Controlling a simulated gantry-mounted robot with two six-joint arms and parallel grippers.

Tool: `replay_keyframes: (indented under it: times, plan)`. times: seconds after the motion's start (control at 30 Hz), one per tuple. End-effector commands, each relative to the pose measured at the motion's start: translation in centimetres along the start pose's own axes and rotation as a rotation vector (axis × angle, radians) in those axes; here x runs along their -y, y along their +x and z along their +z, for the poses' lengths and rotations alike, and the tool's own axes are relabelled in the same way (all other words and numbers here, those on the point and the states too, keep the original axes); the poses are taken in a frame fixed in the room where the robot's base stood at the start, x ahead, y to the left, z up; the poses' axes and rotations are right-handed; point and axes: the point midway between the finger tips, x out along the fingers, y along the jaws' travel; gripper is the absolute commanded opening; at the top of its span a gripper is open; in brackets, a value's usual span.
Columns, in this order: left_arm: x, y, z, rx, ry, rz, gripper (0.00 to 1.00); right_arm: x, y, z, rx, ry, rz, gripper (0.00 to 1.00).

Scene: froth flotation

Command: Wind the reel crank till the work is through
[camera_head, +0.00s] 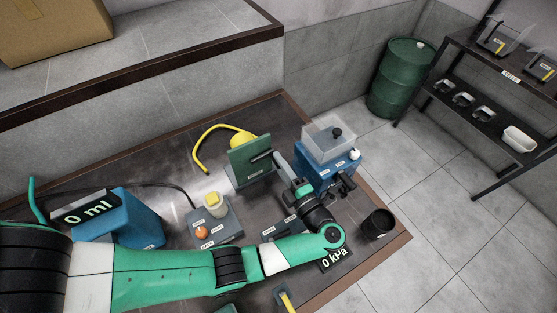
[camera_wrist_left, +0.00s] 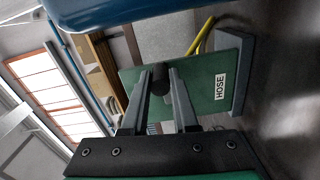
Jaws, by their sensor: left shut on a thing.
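The hose reel (camera_head: 245,163) is an upright green plate on a grey base, mid-table in the head view. A yellow hose (camera_head: 203,140) loops out behind it. In the left wrist view, the reel plate (camera_wrist_left: 210,85) bears a HOSE label. The crank's dark round grip (camera_wrist_left: 160,82) stands out from the plate, between the fingertips of my left gripper (camera_wrist_left: 160,76). In the head view, the left gripper (camera_head: 274,158) reaches the crank grip (camera_head: 261,155) from the right and is shut on it. My right gripper is not in view.
A blue machine with a clear box (camera_head: 329,138) stands close right of the reel. A grey button box (camera_head: 213,222) and a blue unit with a "0 ml" display (camera_head: 87,206) stand left. A black cup (camera_head: 378,223) is near the right edge, by a "0 kPa" display (camera_head: 336,259).

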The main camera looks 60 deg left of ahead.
Motion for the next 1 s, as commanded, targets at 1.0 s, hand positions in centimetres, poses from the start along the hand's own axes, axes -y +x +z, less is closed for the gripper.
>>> replay_keyframes:
  times: [1.0]
  plan:
    - [3.6,0.0,-0.6,-0.002,0.696,0.001,0.00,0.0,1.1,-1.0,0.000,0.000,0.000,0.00]
